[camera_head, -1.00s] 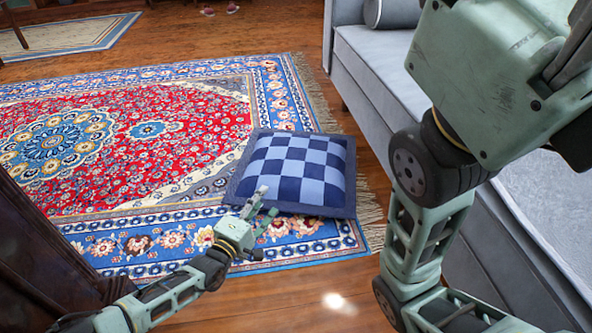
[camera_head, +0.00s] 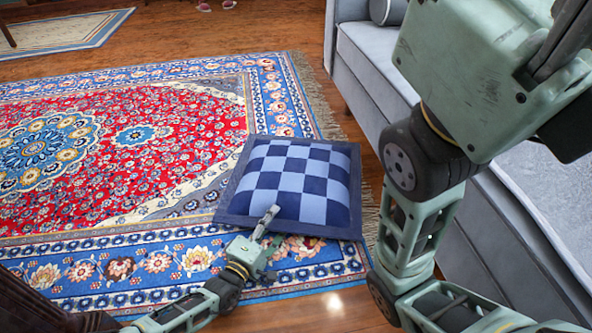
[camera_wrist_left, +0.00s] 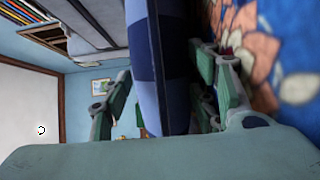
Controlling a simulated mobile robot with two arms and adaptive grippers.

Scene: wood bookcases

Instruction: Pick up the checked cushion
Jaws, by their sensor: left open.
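The checked cushion (camera_head: 302,181), in light and dark blue squares with a dark blue border, lies on the patterned rug near its right corner. My left gripper (camera_head: 270,229) is at the cushion's near edge, one finger over the border. In the left wrist view the cushion (camera_wrist_left: 170,60) passes edge-on between the two spread fingers of my left gripper (camera_wrist_left: 168,85), one finger on each side. The gripper is open; whether a finger touches the cushion is unclear. My right arm stands at the right of the head view; its gripper is out of frame.
The red and blue rug (camera_head: 100,160) covers the floor at the left and centre. A grey sofa (camera_head: 372,72) runs along the right. A dark wooden piece (camera_head: 30,308) stands at the lower left. Bare wood floor (camera_head: 315,312) shows in front.

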